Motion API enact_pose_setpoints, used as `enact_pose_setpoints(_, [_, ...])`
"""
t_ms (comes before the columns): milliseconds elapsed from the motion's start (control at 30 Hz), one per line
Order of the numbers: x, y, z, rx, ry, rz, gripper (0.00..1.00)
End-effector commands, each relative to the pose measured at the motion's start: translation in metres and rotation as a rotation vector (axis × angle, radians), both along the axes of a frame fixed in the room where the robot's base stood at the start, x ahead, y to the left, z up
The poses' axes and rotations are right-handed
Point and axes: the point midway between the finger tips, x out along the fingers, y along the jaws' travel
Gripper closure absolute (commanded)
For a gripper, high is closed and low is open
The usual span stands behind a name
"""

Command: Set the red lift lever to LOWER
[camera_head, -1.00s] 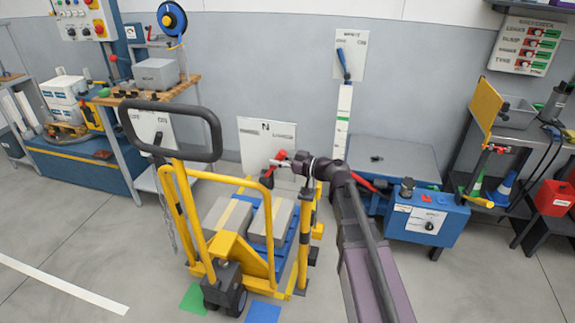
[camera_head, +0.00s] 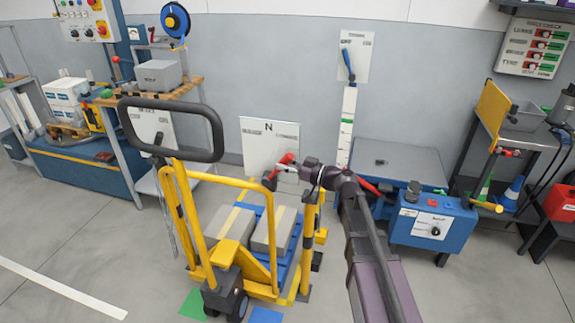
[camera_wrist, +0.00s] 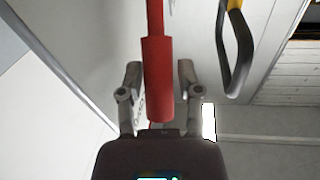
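The red lift lever (camera_head: 287,158) is by the yellow pallet truck (camera_head: 174,210), in front of a white board marked N (camera_head: 270,145). In the wrist view the red lever handle (camera_wrist: 158,80) runs between the two fingers of my gripper (camera_wrist: 160,75), its near end over the palm. A narrow gap shows at the right finger; at the left, contact cannot be told. The fingers look open around the handle. In the head view my gripper (camera_head: 288,169) is small beside the lever and its fingers are hard to make out.
The truck's black loop handle (camera_head: 215,130) rises left of the lever. Grey boxes (camera_head: 272,230) sit on the blue pallet. A blue machine (camera_head: 435,228) stands right of my arm. Open floor lies at the front left.

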Motion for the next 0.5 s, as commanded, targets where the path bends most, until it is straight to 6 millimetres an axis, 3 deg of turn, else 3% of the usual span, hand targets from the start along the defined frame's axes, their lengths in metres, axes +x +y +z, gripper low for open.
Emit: enact_pose_setpoints(500, [-0.0019, 0.0028, -0.0053, -0.012, -0.004, 0.009, 0.49])
